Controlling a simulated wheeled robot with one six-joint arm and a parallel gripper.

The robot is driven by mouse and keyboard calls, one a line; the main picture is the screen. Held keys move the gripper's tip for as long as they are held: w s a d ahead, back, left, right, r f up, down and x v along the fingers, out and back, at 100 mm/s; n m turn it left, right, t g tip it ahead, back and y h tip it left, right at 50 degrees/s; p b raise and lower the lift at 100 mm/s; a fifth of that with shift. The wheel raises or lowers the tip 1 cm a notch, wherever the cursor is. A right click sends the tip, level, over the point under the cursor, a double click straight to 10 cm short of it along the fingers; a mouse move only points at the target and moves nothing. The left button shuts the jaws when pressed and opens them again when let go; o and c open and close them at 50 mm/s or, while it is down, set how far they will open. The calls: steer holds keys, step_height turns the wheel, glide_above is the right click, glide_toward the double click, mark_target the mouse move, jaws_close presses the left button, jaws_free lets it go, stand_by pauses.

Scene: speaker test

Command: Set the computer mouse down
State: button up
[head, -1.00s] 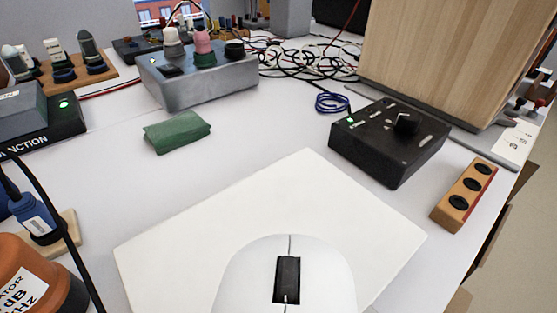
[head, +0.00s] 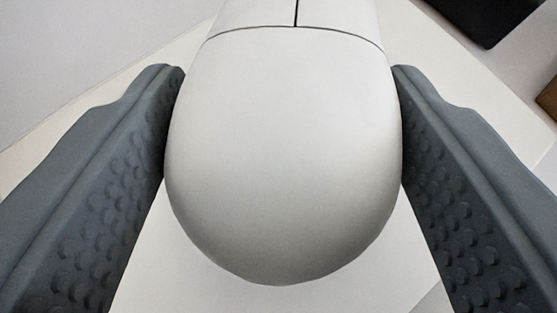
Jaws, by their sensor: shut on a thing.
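The white computer mouse (head: 283,150) fills the middle of the head view, its rounded rear toward me and its button split at the top edge. My gripper (head: 284,85) is shut on it, with one grey, studded finger against each side. The front of the mouse is cut off by the top of the picture. A white pad (head: 480,120) lies beneath the mouse. I cannot tell whether the mouse touches the pad or hangs just above it.
Part of a black box (head: 490,15) shows at the top right, beyond the pad. A bit of the orange-brown block (head: 548,98) shows at the right edge. The grey-white table top (head: 70,50) is clear at the upper left.

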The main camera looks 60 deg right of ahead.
mark_target(278, 170)
steer(key=shift+f, duration=1.5)
steer(key=shift+f, duration=0.15)
steer(key=o, duration=1)
steer(key=shift+r, duration=0.25)
steer(key=v, duration=1.2)
steer(key=shift+f, duration=0.1)
